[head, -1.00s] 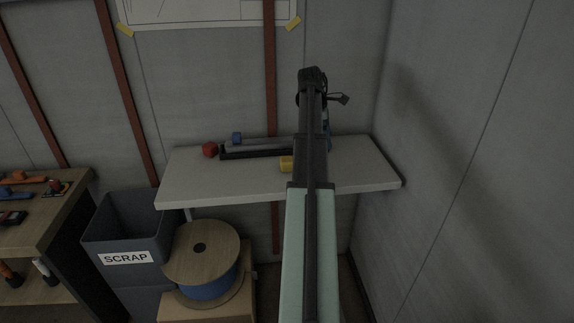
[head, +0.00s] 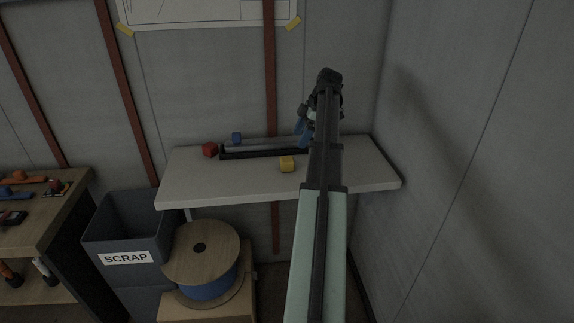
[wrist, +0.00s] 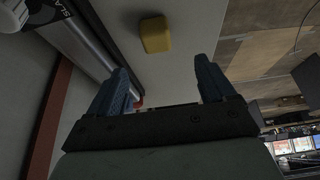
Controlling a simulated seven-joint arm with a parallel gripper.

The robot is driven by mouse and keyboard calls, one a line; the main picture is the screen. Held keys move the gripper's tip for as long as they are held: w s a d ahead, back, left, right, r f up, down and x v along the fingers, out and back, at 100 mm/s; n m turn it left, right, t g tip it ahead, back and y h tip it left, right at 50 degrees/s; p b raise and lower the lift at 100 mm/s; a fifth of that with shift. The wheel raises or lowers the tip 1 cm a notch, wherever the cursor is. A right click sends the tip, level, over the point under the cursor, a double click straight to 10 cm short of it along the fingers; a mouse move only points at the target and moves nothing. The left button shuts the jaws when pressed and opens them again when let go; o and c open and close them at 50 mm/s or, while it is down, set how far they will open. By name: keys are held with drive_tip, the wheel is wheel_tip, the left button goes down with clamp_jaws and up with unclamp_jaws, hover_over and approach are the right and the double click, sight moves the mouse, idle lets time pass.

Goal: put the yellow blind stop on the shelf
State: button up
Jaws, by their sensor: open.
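The yellow blind stop (head: 287,164) is a small yellow block resting on the light grey shelf (head: 235,186), near the middle of its top. It also shows in the wrist view (wrist: 155,35), beyond and above my fingers and apart from them. My gripper (wrist: 165,85) is open, with its two blue fingers spread and nothing between them. In the head view my arm reaches over the right part of the shelf, and the blue fingers (head: 303,132) show just left of it, to the right of the yellow block and further back.
A dark and grey rail (head: 262,153) lies along the back of the shelf. A red block (head: 210,150) and a blue block (head: 237,138) are at its left end. A scrap bin (head: 126,225) and a cable reel (head: 201,252) stand below. The shelf's front left is clear.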

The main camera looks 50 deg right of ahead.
sight(288, 159)
drive_tip(key=x, duration=0.6)
drive_tip(key=shift+f, duration=0.1)
drive_tip(key=shift+w+x, duration=0.15)
drive_tip(key=shift+x, duration=1.25)
drive_tip(key=shift+w+x, duration=0.1)
drive_tip(key=shift+x, duration=1.35)
drive_tip(key=shift+d, duration=0.2)
drive_tip(key=c, duration=1.2)
